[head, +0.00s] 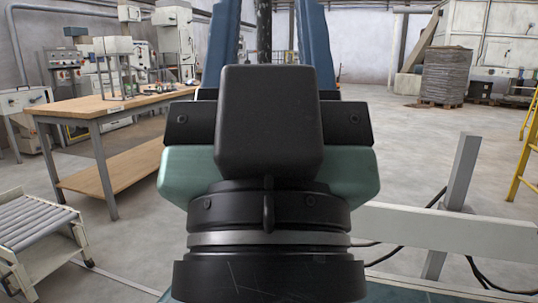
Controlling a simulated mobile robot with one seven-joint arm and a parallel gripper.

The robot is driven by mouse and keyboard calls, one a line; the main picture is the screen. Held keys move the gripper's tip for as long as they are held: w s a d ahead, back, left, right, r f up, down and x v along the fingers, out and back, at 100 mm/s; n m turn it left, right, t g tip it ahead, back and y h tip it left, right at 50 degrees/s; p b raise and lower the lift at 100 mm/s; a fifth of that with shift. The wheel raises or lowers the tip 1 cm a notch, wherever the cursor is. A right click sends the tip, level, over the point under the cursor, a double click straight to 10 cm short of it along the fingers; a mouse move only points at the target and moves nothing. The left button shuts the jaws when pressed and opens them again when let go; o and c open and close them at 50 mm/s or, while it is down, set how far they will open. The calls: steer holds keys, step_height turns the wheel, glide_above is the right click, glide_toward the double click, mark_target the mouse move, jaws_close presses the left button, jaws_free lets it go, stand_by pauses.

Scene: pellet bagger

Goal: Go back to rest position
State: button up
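A large black and teal assembly with stacked round collars fills the middle of the head view. It looks like part of my own arm, seen from very close. I can make out no gripper fingers or fingertips, so whether my gripper is open or holds anything does not show. The assembly hides the floor and whatever stands directly behind it.
A wooden-topped workbench (118,101) stands at left, behind a roller conveyor (38,222). A pale rail (440,227) with a post and black cables is close at right. A yellow ladder (525,150) stands at the right edge. Open floor (420,145) lies beyond the rail.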

step_height(320, 180, up, 33)
steer(key=p, duration=3.1)
steer(key=shift+r, duration=0.2)
steer(key=shift+o, duration=0.6)
steer(key=shift+f, duration=0.15)
